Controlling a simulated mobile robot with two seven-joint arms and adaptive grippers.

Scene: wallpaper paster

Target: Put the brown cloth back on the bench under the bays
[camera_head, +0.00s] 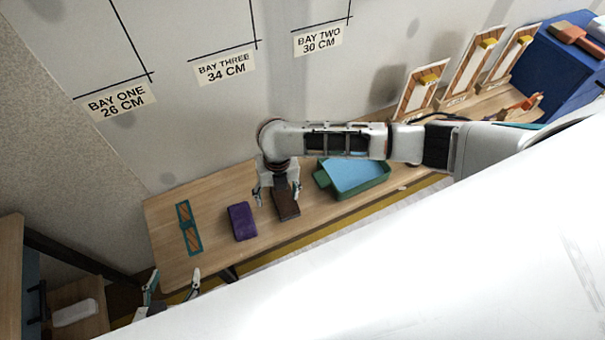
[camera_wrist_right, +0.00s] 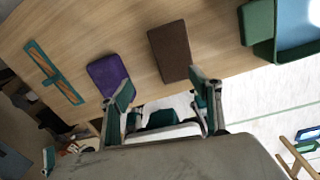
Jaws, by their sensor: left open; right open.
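The brown cloth (camera_head: 287,204) lies flat, as a folded rectangle, on the wooden bench (camera_head: 165,262) under the wall bays. It also shows in the right wrist view (camera_wrist_right: 170,50), just beyond my fingertips. My right gripper (camera_head: 278,193) points down at the cloth, open, and hides part of it in the head view. In the right wrist view its open fingers (camera_wrist_right: 163,92) have nothing held between them; I cannot tell whether they touch the cloth. My left gripper (camera_head: 173,281) is open and empty at the bench's front left, its arm mostly hidden.
A purple cloth (camera_head: 242,221) lies left of the brown one. A teal-framed piece (camera_head: 189,228) lies further left. A green tray with blue inside (camera_head: 358,177) stands to the right. Framed boards (camera_head: 420,88) and a blue box (camera_head: 560,62) stand further right. The wall rises behind.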

